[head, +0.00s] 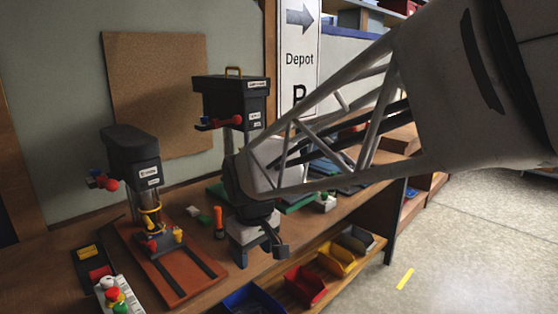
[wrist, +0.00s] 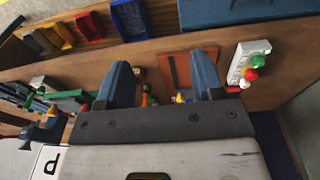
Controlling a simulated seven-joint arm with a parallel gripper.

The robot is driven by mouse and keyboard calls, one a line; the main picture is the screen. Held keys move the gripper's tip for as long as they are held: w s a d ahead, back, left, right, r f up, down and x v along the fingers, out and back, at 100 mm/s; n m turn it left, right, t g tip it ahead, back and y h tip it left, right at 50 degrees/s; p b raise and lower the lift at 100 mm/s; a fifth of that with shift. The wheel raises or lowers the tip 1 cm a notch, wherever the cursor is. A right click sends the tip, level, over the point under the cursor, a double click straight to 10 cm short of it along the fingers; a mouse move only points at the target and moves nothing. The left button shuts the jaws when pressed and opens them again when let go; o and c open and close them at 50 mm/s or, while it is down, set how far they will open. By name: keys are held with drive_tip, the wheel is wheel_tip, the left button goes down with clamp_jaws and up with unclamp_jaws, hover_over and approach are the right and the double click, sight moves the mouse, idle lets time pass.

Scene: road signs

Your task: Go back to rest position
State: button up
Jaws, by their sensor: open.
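My gripper (head: 261,250) hangs fingers-down at the end of my arm, above the front part of the wooden workbench (head: 345,208) in the head view. In the wrist view, its two blue-grey fingers (wrist: 162,78) stand wide apart with nothing held between them. The bench top shows beyond the gap. My arm reaches in from the right and hides part of the bench behind it. Whether the fingertips touch the bench top cannot be told.
Left of my gripper stand a dark drill press (head: 133,158) on a red-brown board (head: 170,262) and an orange-handled tool (head: 219,222). A second machine head (head: 232,95) rises behind. A button box (head: 117,297) lies front left. Red (head: 305,285) and yellow (head: 337,258) bins sit below the bench edge.

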drive_tip(key=s+d+m, duration=0.4)
drive_tip(key=s+d, duration=0.5)
drive_tip(key=d, duration=0.3)
drive_tip(key=s+d+f+m+t, duration=0.1)
drive_tip(key=s+d+m, duration=0.3)
drive_tip(key=s+d, duration=0.5)
drive_tip(key=d, duration=0.2)
drive_tip(key=shift+d+f+m+t, duration=0.2)
drive_tip(key=shift+d+m+t, duration=0.1)
drive_tip(key=shift+d+m, duration=0.1)
